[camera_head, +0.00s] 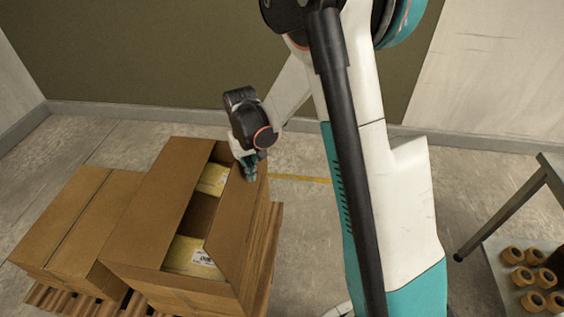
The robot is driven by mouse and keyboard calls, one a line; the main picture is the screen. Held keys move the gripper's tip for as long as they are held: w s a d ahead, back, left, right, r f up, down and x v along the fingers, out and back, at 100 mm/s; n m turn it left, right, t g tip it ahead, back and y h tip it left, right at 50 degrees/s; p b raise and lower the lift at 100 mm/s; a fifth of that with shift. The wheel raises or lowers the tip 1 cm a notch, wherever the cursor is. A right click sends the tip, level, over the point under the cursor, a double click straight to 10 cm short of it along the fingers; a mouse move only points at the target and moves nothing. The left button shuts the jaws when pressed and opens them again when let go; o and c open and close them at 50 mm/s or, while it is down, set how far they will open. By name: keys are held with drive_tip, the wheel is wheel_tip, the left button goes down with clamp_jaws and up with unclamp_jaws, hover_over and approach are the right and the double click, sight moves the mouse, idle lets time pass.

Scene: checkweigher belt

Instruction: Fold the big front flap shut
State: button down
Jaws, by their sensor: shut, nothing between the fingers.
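An open brown carton stands on a pallet at the lower middle, with yellow labelled packs (188,255) visible through its opening. A big flap (237,222) runs along the carton's right side, nearest my body, and looks tilted; its exact angle is hard to tell. The opposite long flap (150,210) on the left lies over part of the carton and looks nearly flat. My gripper (250,172) is shut and empty, pointing down at the far end of the right-hand flap. I cannot tell whether it touches the flap.
A closed carton (75,225) stands close on the left. The wooden pallet (268,235) shows at the right edge. A metal table (500,215) with tape rolls (523,277) below it is at far right. The floor behind is clear.

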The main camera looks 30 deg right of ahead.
drive_tip(key=w+a+f+b, duration=0.1)
drive_tip(key=w+a+f, duration=0.1)
drive_tip(key=w+a, duration=0.2)
drive_tip(key=shift+a+b, duration=0.3)
drive_tip(key=shift+a, duration=0.65)
drive_tip(key=w+a+f+b, duration=0.2)
drive_tip(key=w+a+f, duration=0.1)
drive_tip(key=a+f, duration=0.2)
wheel_tip(320, 180, down, 2)
drive_tip(key=shift+w, duration=0.2)
drive_tip(key=shift+f, duration=0.1)
idle(0.5)
drive_tip(key=shift+w+a+f, duration=0.15)
drive_tip(key=shift+a+f, duration=0.1)
drive_tip(key=shift+f, duration=0.35)
drive_tip(key=shift+w+a+f, duration=0.1)
drive_tip(key=shift+a+f, duration=0.1)
drive_tip(key=shift+f, duration=0.35)
drive_tip(key=shift+w+a+f, duration=0.15)
drive_tip(key=shift+a+f, duration=0.1)
drive_tip(key=shift+f, duration=0.35)
drive_tip(key=shift+b, duration=0.3)
